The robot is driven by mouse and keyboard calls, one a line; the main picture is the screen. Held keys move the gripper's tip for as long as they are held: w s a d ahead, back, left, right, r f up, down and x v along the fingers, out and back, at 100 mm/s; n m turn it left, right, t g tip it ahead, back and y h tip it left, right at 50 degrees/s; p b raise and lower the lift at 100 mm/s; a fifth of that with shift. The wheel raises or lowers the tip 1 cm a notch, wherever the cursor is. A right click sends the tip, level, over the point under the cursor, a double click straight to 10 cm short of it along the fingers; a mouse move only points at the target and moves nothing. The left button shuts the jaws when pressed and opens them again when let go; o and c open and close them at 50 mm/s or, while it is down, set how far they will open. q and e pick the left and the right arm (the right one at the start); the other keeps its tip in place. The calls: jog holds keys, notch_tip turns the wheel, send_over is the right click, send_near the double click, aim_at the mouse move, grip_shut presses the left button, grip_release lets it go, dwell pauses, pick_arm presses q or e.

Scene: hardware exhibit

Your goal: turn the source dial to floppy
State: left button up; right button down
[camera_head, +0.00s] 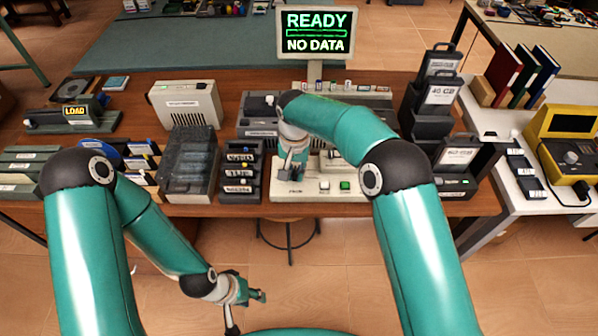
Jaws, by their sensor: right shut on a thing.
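The cream control panel (310,191) lies at the table's front edge, in the middle of the head view. It has a white button and a green button (345,185) on its front right. My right gripper (291,172) points down onto the panel's left part, and is shut on what looks like the source dial. The gripper covers the dial, so its pointer and markings cannot be read. My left gripper (247,312) hangs low in front of the table, empty, its fingers spread apart. The screen (316,34) behind reads READY, NO DATA.
Small labelled drawers (240,172) and a grey translucent case (188,165) stand left of the panel. Black boxes with drives (435,100) stand right. A beige unit (186,103) sits behind left. A stool (290,222) is under the table.

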jog(key=n, duration=0.3)
jog(key=shift+d+b, duration=0.25)
jog(key=shift+b, duration=0.1)
jog(key=n, duration=0.4)
jog(key=shift+d, duration=0.15)
jog(key=n, duration=0.3)
jog(key=shift+w+d+n, duration=0.1)
jog(key=shift+d+n, duration=0.1)
jog(key=shift+n, duration=0.2)
jog(key=shift+w+d+n, duration=0.1)
jog(key=shift+w+n, duration=0.05)
jog(key=shift+n, duration=1.45)
jog(key=c, duration=1.1)
grip_release()
jog(key=shift+c, duration=0.2)
